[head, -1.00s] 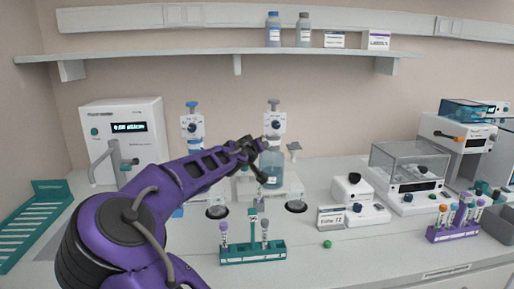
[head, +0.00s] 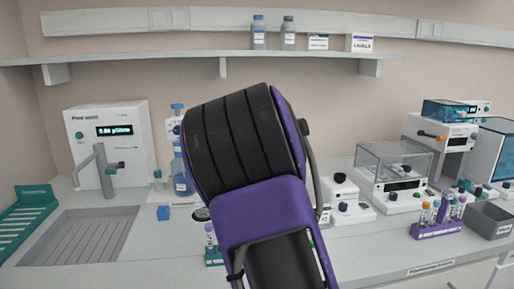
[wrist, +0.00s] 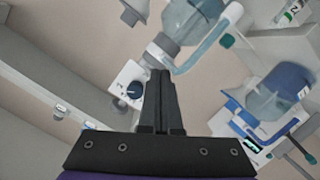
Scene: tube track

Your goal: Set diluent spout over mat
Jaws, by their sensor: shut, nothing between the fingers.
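My gripper (wrist: 160,88) shows in the wrist view with its two dark fingers shut together and nothing between them. Close beyond the fingertips is a bottle-top dispenser (wrist: 133,89) with a white head, a dark knob and a pale curved spout tube (wrist: 208,40). Its clear bottle (wrist: 190,15) is at the top edge. A second blue-tinted bottle (wrist: 268,100) is at the right. I cannot tell which is diluent, nor whether the fingers touch the spout. In the head view, the left dispenser bottle (head: 180,172) shows; my arm hides the other dispenser and my gripper. A dark round mat (head: 200,214) is partly hidden.
A white instrument (head: 110,145) with a display and a sink (head: 80,236) are at the left. A purple tube rack (head: 437,229), a glass-covered balance (head: 392,172) and a grey bin (head: 490,220) are at the right. A shelf (head: 200,53) runs above.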

